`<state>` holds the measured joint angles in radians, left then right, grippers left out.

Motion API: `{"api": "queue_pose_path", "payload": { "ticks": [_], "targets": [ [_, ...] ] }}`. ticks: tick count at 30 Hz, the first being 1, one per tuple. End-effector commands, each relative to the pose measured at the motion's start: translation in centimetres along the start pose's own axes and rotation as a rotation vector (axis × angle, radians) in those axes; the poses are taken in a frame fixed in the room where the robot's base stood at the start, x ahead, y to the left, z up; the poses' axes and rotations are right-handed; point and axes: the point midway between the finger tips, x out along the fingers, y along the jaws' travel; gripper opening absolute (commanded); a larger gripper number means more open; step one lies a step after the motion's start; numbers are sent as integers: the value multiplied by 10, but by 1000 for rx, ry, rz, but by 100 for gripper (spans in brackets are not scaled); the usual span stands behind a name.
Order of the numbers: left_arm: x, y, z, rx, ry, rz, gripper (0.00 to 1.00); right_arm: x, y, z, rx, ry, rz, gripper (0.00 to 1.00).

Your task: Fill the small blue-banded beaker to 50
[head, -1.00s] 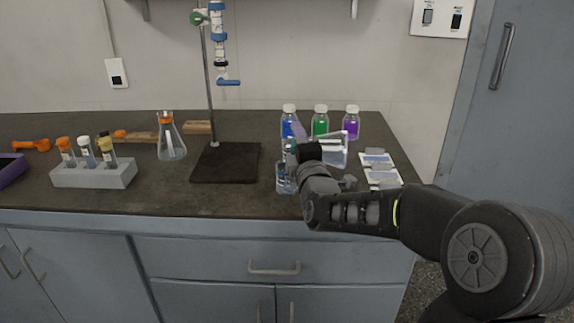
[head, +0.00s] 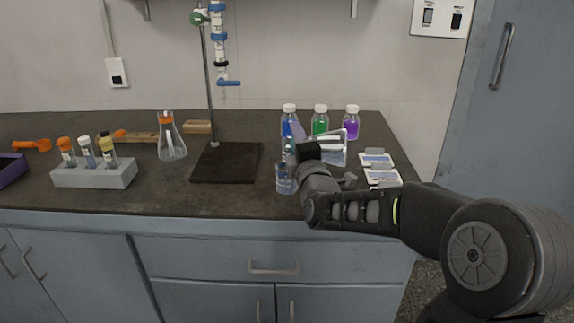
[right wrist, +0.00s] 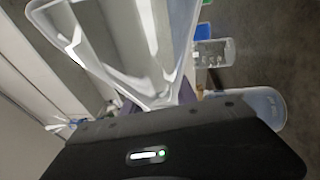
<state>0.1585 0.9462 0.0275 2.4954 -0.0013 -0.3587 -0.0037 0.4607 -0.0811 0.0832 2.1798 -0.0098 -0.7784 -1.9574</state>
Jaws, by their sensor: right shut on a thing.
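My right gripper (head: 306,152) is shut on a clear, flat-sided container (head: 332,152), held tilted above the right part of the counter. The container fills the upper left of the right wrist view (right wrist: 125,50). A small clear beaker with bluish contents (head: 285,182) stands on the counter just left of and below my right gripper. The gripper hides part of the area around it. Its band and graduation marks are too small to read, and I cannot tell the liquid level. My left gripper is not in view.
Capped bottles in blue (head: 288,124), green (head: 320,123) and purple (head: 351,124) stand behind the gripper. Labelled cards (head: 382,177) lie to its right. A burette stand (head: 228,163), an orange-necked flask (head: 171,142) and a tube rack (head: 95,174) stand to the left.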

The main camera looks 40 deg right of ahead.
Motion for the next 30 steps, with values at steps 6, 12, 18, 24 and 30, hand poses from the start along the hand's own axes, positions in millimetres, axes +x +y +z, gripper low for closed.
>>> {"api": "queue_pose_path", "payload": {
  "ticks": [6,12,18,24,30],
  "targets": [
    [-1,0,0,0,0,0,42,0,1,0,-9,1,-2,0],
    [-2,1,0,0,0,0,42,0,1,0,-17,3,-4,0],
    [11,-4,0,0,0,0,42,-1,2,4,121,-18,45,0],
    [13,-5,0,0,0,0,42,-1,9,8,266,-38,91,0],
    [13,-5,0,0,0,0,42,-1,9,8,264,-37,91,0]
  ]
}}
